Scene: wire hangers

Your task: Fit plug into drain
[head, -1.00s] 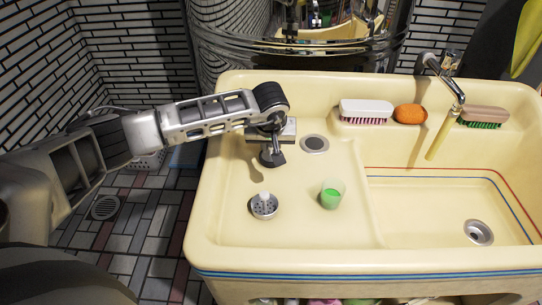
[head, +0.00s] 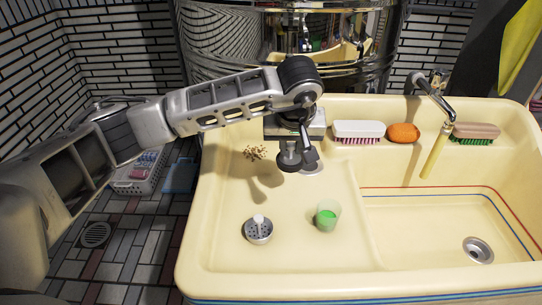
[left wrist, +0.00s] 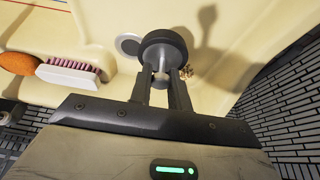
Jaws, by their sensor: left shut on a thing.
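My left gripper (head: 297,148) is shut on the pale stem of a dark round plug (head: 290,162). In the left wrist view the plug (left wrist: 160,42) hangs between the two fingertips, its wide disc away from the gripper. It is held above the cream sink deck, with its shadow on the deck. A grey round drain (head: 313,168) lies in the deck just right of the plug, mostly hidden by the plug and gripper. Part of this drain (left wrist: 127,44) shows beside the plug in the left wrist view. The right gripper is not in view.
Brown crumbs (head: 255,153) lie left of the plug. Brushes (head: 359,131) and an orange sponge (head: 403,133) line the back ledge. The basin has its own drain (head: 478,250).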

